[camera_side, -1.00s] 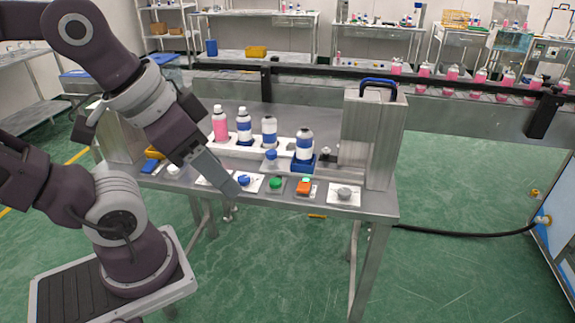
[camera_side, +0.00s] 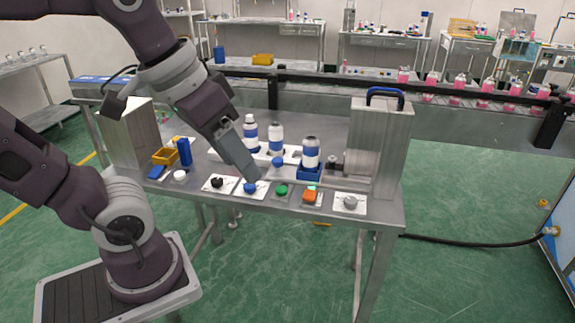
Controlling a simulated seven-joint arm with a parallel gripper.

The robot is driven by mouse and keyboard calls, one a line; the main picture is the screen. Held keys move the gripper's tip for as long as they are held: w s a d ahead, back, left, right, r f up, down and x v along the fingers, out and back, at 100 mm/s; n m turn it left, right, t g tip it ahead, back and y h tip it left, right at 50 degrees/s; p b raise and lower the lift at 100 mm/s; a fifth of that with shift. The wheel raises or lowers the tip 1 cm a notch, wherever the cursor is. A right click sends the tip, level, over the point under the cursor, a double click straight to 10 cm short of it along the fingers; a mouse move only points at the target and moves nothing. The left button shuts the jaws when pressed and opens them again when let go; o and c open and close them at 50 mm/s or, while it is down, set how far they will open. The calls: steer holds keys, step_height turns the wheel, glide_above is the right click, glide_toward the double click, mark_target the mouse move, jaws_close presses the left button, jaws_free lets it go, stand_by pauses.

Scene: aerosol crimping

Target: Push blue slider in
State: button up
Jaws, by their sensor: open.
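A blue block (camera_side: 311,173) on the table holds an upright white bottle with a blue band (camera_side: 311,152), left of the grey press housing (camera_side: 385,140). A blue round knob (camera_side: 277,162) stands just left of that block. I cannot tell for certain which of these is the slider. My gripper (camera_side: 257,178) points down and right, its tip close above the panel edge and in front of the blue knob by the block. It holds nothing visible. Its jaws overlap from this side, and contact with anything cannot be made out.
Along the front edge are a black knob (camera_side: 217,182), a blue knob (camera_side: 250,187), a green button (camera_side: 281,190), an orange switch (camera_side: 310,196) and a grey knob (camera_side: 350,202). More bottles (camera_side: 275,138) stand in a white rack behind.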

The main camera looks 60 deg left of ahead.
steer(key=w+a+r+n+g+h, duration=0.1)
steer(key=w+a+r+n, duration=0.15)
steer(key=w, duration=0.25)
steer(key=w+a+r+n+g, duration=0.1)
steer(key=w+a+n, duration=0.1)
steer(key=w+a, duration=0.3)
steer(key=n+g+h, duration=0.2)
steer(key=n+g, duration=0.2)
steer(key=n, duration=0.1)
glide_above(278, 159)
steer(key=w+d, duration=0.1)
steer(key=w, duration=0.1)
step_height(278, 159, down, 9)
steer(key=shift+n+g, duration=0.45)
steer(key=shift+g, duration=0.15)
steer(key=a+f, duration=0.1)
steer(key=f, duration=0.1)
steer(key=a+f, duration=0.1)
steer(key=f, duration=0.2)
steer(key=a+f, duration=0.1)
steer(key=f, duration=0.2)
steer(key=shift+s+a, duration=0.15)
steer(key=shift+a, duration=0.25)
steer(key=shift+f+h, duration=0.3)
steer(key=shift+f, duration=0.1)
steer(key=x, duration=0.6)
steer(key=shift+s+d+f, duration=0.15)
steer(key=shift+s+f, duration=0.05)
steer(key=shift+f, duration=0.15)
jaws_close()
